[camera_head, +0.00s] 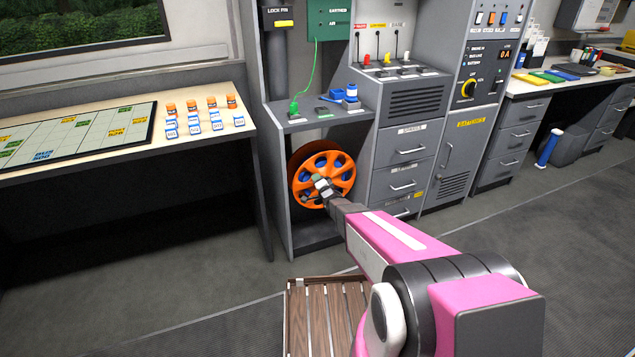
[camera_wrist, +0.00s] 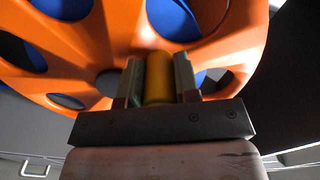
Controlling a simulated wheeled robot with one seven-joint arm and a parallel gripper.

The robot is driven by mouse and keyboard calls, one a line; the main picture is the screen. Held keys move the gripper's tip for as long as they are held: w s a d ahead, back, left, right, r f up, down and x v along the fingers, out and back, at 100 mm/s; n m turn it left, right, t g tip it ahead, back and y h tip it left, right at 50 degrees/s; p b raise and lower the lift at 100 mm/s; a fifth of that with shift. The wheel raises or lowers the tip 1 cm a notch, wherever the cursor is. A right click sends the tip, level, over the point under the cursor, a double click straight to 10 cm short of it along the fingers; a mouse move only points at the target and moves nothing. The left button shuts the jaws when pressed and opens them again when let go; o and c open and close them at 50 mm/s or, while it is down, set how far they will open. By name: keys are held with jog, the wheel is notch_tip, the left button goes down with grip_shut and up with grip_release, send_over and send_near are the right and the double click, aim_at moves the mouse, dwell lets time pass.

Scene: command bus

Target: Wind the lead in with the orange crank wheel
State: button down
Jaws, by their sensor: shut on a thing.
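The orange crank wheel (camera_head: 312,195) stands upright in the lower bay of the grey cabinet, with blue showing through its round holes. It fills much of the wrist view (camera_wrist: 95,50). My gripper (camera_head: 324,186) is at the front face of the wheel. In the wrist view its two fingers (camera_wrist: 158,80) are shut on a yellow handle (camera_wrist: 158,75) that sticks out from the wheel. The green lead (camera_head: 312,75) hangs from the green panel (camera_head: 328,18) down to a green plug (camera_head: 294,106) on the shelf above the wheel.
The cabinet's side wall (camera_head: 262,160) stands left of the wheel, and grey drawers (camera_head: 403,150) stand close on its right. A slatted wooden platform (camera_head: 325,310) lies on the floor below my arm. A table (camera_head: 255,125) with a board and small pieces is at the left.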

jog(key=c, duration=1.1)
grip_release()
jog(key=shift+s, duration=0.1)
jog(key=v, duration=1)
jog(key=shift+s+d, duration=0.2)
jog(key=shift+s, duration=0.15)
